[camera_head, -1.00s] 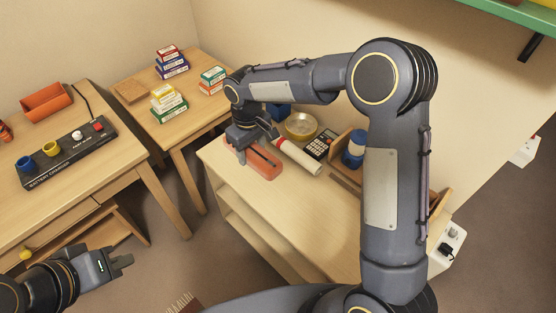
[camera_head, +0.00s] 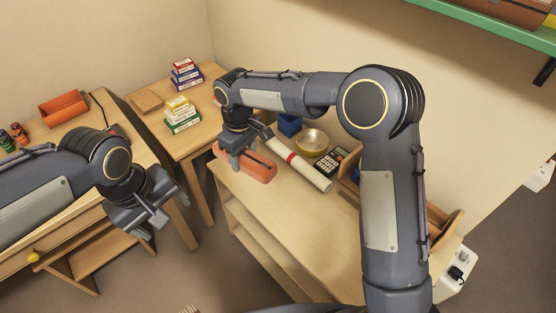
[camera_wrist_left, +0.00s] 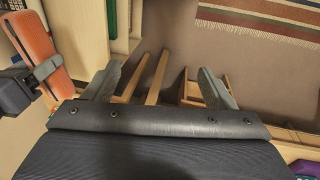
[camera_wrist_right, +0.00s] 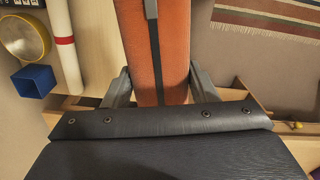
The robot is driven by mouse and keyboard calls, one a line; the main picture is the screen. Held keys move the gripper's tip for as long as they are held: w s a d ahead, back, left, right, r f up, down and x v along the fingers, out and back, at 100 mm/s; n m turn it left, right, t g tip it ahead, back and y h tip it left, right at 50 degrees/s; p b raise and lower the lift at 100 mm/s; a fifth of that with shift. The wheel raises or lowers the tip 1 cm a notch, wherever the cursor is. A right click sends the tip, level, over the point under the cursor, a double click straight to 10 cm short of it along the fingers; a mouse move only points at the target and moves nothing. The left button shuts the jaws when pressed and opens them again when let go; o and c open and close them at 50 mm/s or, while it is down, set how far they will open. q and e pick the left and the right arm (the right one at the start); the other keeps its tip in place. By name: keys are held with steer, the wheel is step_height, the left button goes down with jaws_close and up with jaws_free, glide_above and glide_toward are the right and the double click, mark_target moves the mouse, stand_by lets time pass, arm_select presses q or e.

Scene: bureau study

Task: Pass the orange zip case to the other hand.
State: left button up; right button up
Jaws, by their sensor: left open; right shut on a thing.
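The orange zip case (camera_head: 256,167) is a long rounded case with a dark zip strip. My right gripper (camera_head: 241,160) is shut on it over the left end of the cabinet top. In the right wrist view the case (camera_wrist_right: 157,55) runs between the two fingers. My left gripper (camera_head: 158,215) is open and empty, to the lower left of the case and apart from it. In the left wrist view nothing lies between its fingers, and the case (camera_wrist_left: 33,45) shows at the upper left with my right gripper (camera_wrist_left: 38,82) on it.
The cabinet top holds a white roll with a red band (camera_head: 303,167), a calculator (camera_head: 329,161), a brass bowl (camera_head: 312,141) and a blue box (camera_head: 290,125). A small table behind holds stacked boxes (camera_head: 182,118). An orange tray (camera_head: 63,108) is on the left desk.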

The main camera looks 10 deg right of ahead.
arm_select(q)
steer(key=w+d+f+n+y, duration=0.25)
steer(key=w+d+y, duration=0.2)
steer(key=d, duration=0.35)
steer(key=t+y, duration=0.3)
steer(key=t, duration=0.2)
glide_toward(265, 164)
steer(key=shift+m, duration=0.25)
steer(key=x, duration=0.4)
steer(key=shift+s+a, duration=0.25)
steer(key=shift+a, duration=0.1)
steer(key=shift+w+d+f, duration=0.1)
steer(key=shift+w+f, duration=0.05)
steer(key=shift+w, duration=0.05)
steer(key=shift+w+f, duration=0.2)
steer(key=shift+f, duration=0.1)
steer(key=shift+x, duration=3.2)
steer(key=shift+c, duration=0.5)
steer(key=shift+r, duration=0.1)
steer(key=c, duration=1)
arm_select(e)
steer(key=o, duration=1.1)
